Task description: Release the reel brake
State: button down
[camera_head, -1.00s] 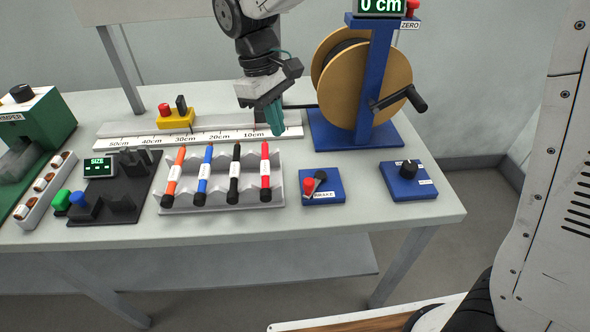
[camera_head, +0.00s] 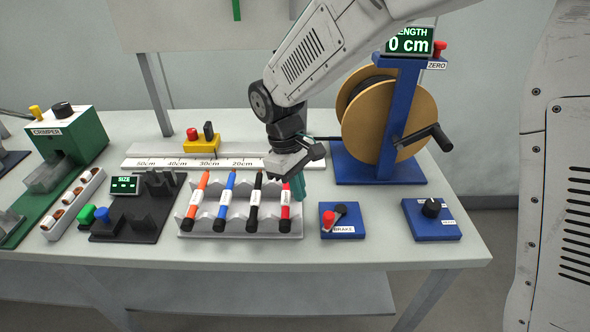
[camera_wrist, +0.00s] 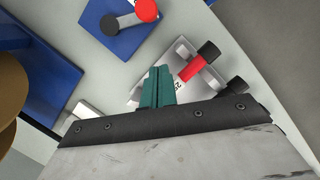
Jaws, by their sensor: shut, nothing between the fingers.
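The brake is a small blue plate (camera_head: 343,229) with a black pivot, a lever ending in a red knob (camera_head: 328,219), and a BRAKE label. It lies on the table to the right of the marker rack. In the wrist view the brake plate (camera_wrist: 108,25) is at the top, with the red knob (camera_wrist: 146,10) at its upper right. The reel (camera_head: 390,120) stands on a blue frame behind the brake. My gripper (camera_head: 298,188) has teal fingers, is shut and empty, and hangs behind and left of the brake, beside the red marker. Its fingers also show in the wrist view (camera_wrist: 157,85).
A grey rack (camera_head: 240,222) holds several markers just left of the brake. A blue plate with a black knob (camera_head: 431,208) lies to the right. The reel crank (camera_head: 432,136) sticks out above. Table between the two blue plates is clear.

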jog(key=shift+x, duration=1.1)
jog(key=shift+s+d+r, duration=0.1)
jog(key=shift+s+d, duration=0.7)
jog(key=shift+d, duration=0.25)
jog(key=shift+s+d, duration=0.4)
jog(key=shift+d, duration=0.15)
